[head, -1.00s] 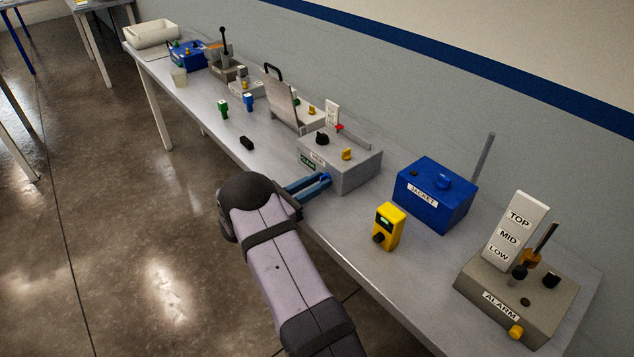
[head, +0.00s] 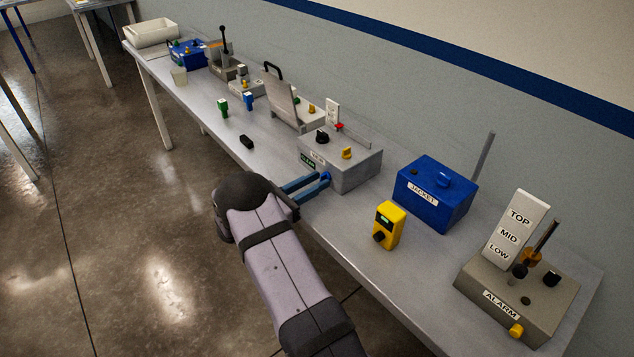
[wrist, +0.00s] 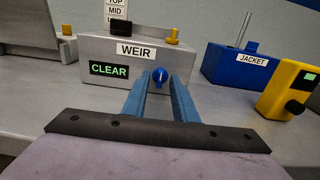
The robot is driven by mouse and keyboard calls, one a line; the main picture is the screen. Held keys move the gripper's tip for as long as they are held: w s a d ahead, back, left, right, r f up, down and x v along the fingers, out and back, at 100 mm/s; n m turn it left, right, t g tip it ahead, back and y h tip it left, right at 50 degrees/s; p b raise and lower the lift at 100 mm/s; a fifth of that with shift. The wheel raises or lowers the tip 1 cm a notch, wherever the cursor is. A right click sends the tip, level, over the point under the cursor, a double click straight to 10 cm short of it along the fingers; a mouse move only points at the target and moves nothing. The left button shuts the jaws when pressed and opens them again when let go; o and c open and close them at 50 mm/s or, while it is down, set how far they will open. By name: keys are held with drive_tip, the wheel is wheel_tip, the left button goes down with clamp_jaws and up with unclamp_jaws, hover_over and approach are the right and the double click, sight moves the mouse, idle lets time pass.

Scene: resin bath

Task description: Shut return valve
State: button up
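A grey box labelled WEIR (head: 350,178) stands near the bench's front edge, with a green-lit CLEAR display on its front. A blue round knob (wrist: 160,76) with a pale mark sits low on that front face; no label calling it the return valve is readable. My gripper (wrist: 160,86) is open, its two blue fingers pointing at the box, one each side of the knob in the picture. Contact cannot be told. In the head view my gripper (head: 318,181) reaches in over the bench edge. The box top carries a black knob (head: 322,136) and a yellow knob (head: 347,152).
A yellow handheld-size box with a dial (head: 389,226) and a blue JACKET box (head: 436,195) stand to the right. The ALARM unit (head: 520,300) is farther right. A small black block (head: 246,142) lies to the left. The bench front there is otherwise clear.

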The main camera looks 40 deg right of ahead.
drive_tip(key=shift+a+b, duration=0.75)
drive_tip(key=shift+a, duration=2.45)
drive_tip(key=shift+s+r+m, duration=0.15)
drive_tip(key=shift+s+m, duration=0.15)
drive_tip(key=shift+s, duration=0.15)
drive_tip(key=s+m+g+y, duration=0.1)
drive_tip(key=s, duration=0.1)
drive_tip(key=s+a+m+y+p, duration=0.1)
drive_tip(key=s, duration=0.1)
drive_tip(key=s+m+g+y+p, duration=0.1)
drive_tip(key=s, duration=0.1)
drive_tip(key=shift+a+r+g+y, duration=0.25)
drive_tip(key=shift+r+g+y, duration=0.05)
drive_tip(key=shift+r+y, duration=0.1)
drive_tip(key=s+a+r+m+t+y+p, duration=0.1)
drive_tip(key=s+a+m+y+p, duration=0.2)
drive_tip(key=s+a+m+y, duration=0.4)
drive_tip(key=s+a+r+m+t+y+p, duration=0.1)
drive_tip(key=s+a+m+y+p, duration=0.2)
drive_tip(key=s+a+m+y, duration=0.4)
drive_tip(key=shift+s+a+r+m+t, duration=0.25)
drive_tip(key=shift+s+a, duration=0.8)
drive_tip(key=shift+a, duration=3.55)
